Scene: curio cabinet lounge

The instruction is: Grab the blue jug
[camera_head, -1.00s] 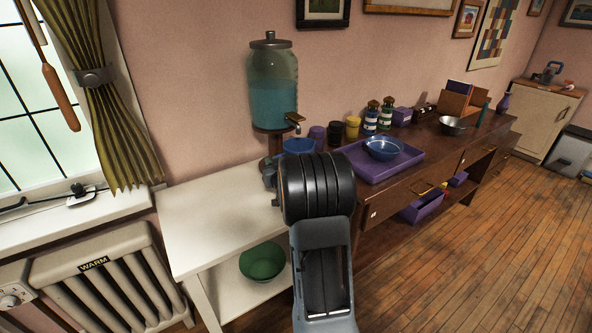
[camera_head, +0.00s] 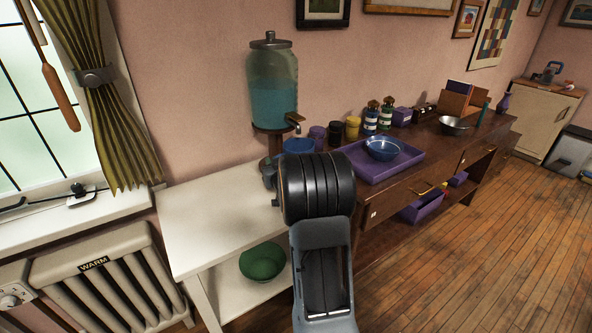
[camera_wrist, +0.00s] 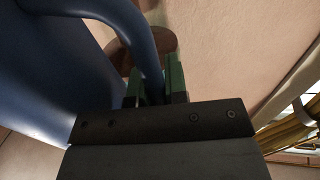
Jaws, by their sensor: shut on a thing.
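The blue jug (camera_wrist: 48,65) fills the left of the wrist view, and its curved handle runs down between the green fingers of my gripper (camera_wrist: 158,85). My gripper is shut on that handle. In the head view only a part of the blue jug (camera_head: 298,146) shows, behind my black wrist and below the dispenser's tap. My arm hides the fingers and most of the jug there. I cannot tell whether the jug's base touches the table.
A purple tray (camera_head: 358,165) with a blue bowl (camera_head: 383,148) is to the right on the brown sideboard. The white table's left part is clear.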

